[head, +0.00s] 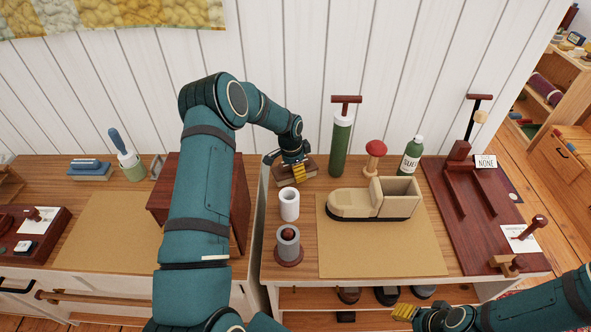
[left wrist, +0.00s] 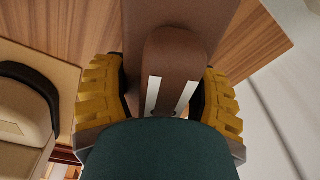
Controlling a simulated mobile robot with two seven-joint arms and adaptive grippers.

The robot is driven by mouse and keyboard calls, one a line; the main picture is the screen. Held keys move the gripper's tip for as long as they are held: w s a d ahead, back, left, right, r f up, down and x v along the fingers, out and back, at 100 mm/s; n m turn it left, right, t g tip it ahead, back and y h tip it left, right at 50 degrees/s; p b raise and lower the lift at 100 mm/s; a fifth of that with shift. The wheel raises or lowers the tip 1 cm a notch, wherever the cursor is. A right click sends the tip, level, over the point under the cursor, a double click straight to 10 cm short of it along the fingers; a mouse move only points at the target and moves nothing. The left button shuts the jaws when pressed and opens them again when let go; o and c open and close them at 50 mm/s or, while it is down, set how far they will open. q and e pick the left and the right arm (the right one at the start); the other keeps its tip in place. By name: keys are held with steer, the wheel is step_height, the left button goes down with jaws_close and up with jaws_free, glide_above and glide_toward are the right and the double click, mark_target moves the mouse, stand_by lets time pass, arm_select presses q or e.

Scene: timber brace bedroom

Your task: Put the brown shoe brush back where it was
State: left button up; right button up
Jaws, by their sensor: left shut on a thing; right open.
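The brown shoe brush (head: 284,182) is at the back left of the right-hand wooden worktop, near the white wall. My left gripper (head: 297,171) reaches down over it and is shut on it, hiding part of it. In the left wrist view the brush (left wrist: 175,58) shows as a brown handle over a wider brown block, between the yellow finger pads of my left gripper (left wrist: 165,100). I cannot tell whether the brush touches the worktop. My right gripper (head: 405,313) is open and empty at the bottom right, in front of the worktop.
A dark red board (head: 485,220) lies farther right.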

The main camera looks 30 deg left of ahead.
arm_select(q)
steer(key=shift+f, duration=0.2)
steer(key=o, duration=1.3)
steer(key=shift+r, duration=0.2)
steer(key=r, duration=0.8)
steer(key=s+r, duration=0.1)
steer(key=r, duration=0.3)
steer(key=shift+s+a+p, duration=0.1)
steer(key=shift+a+p, duration=0.25)
